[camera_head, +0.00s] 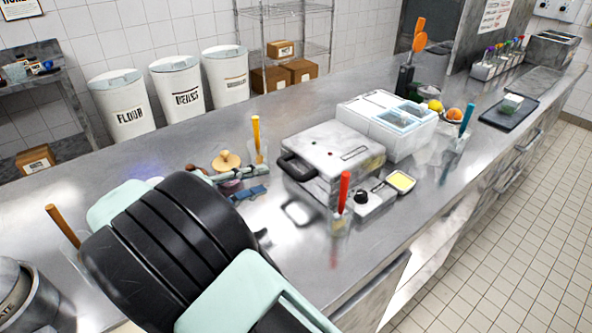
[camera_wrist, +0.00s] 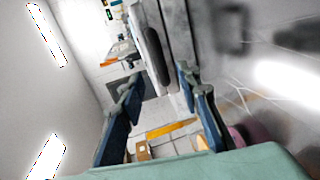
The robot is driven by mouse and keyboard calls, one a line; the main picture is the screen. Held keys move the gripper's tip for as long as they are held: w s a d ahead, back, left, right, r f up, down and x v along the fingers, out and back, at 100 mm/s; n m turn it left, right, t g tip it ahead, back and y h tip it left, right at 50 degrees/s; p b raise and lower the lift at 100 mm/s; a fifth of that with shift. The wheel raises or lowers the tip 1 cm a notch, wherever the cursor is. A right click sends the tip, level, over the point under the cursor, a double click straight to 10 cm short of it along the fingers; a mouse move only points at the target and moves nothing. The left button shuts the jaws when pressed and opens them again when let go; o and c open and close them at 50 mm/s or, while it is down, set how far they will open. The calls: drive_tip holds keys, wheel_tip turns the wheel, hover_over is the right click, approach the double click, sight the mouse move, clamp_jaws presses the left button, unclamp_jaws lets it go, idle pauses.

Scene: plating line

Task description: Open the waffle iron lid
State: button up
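The waffle iron (camera_head: 340,152) is a boxy silver-grey appliance on the steel counter in the head view, with its lid down. Its dark handle (camera_head: 297,167) sticks out on the left side, facing my gripper. My gripper (camera_head: 258,180) is left of the handle and apart from it, with blue-grey fingers spread. In the wrist view my gripper (camera_wrist: 160,88) is open and empty. The dark handle (camera_wrist: 155,58) shows ahead, beyond and between the two fingers, beside the grey body of the waffle iron (camera_wrist: 180,40).
A cup with a red-handled tool (camera_head: 343,195) and a small yellow-filled dish (camera_head: 401,182) stand in front of the waffle iron. A white lidded container (camera_head: 385,122) is to its right. A yellow-handled tool (camera_head: 256,135) stands behind my gripper. Bare counter (camera_head: 290,245) lies in front.

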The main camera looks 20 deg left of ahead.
sight(288, 172)
drive_tip(key=x, duration=1)
drive_tip(key=shift+d+r+p, duration=0.15)
drive_tip(key=shift+p, duration=0.25)
clamp_jaws()
